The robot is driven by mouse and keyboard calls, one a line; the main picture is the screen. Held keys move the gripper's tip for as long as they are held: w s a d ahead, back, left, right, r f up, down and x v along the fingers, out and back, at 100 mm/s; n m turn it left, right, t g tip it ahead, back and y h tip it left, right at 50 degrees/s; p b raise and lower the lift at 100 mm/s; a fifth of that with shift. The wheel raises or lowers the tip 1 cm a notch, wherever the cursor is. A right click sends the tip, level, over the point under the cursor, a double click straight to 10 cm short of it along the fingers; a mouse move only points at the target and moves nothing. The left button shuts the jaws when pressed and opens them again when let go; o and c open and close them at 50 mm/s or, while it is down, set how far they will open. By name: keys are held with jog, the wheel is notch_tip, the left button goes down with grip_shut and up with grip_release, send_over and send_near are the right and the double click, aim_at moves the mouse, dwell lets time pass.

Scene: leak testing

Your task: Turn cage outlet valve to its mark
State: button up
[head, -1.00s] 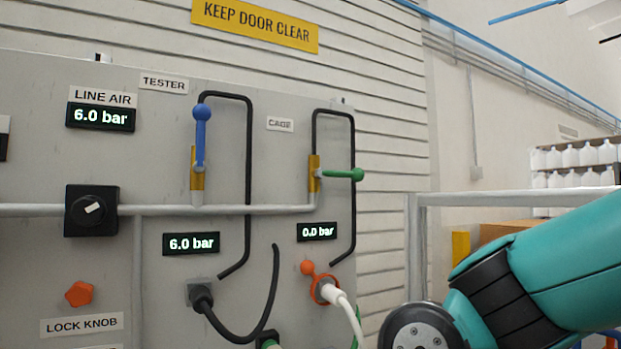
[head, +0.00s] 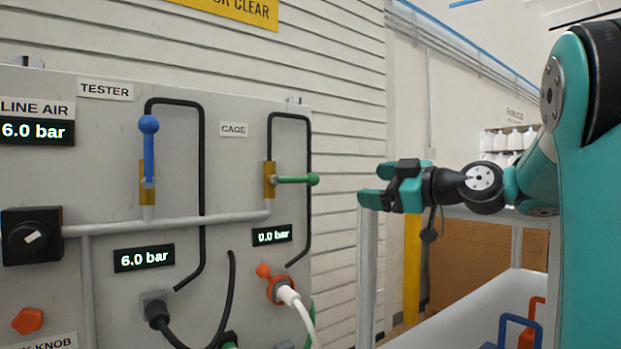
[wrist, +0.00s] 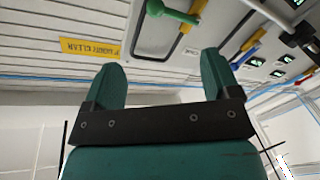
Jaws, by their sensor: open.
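The cage outlet valve has a green lever (head: 297,180) on a brass body (head: 269,180) below the CAGE label (head: 234,129). The lever lies level, its ball end pointing right. My gripper (head: 372,185) is open and empty, to the right of the ball end and apart from it. In the wrist view the lever (wrist: 172,13) shows at the top, beyond the open fingers (wrist: 159,60). The cage readout (head: 272,235) shows 0.0 bar. I cannot make out the valve's mark.
The tester valve's blue lever (head: 148,150) stands upright to the left, with a 6.0 bar readout (head: 144,257). Black hose loops run beside both valves. An orange-collared white plug (head: 287,292) sits below. A cart rail and post (head: 368,270) stand at right, below my gripper.

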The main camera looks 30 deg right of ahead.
aim_at(315, 181)
jog(key=p+x, duration=0.8)
jog(key=x, duration=0.8)
jog(key=shift+a+r, duration=0.1)
jog(key=shift+r, duration=0.05)
jog(key=shift+w+a, duration=0.15)
jog(key=shift+w, duration=0.3)
jog(key=c, duration=1.3)
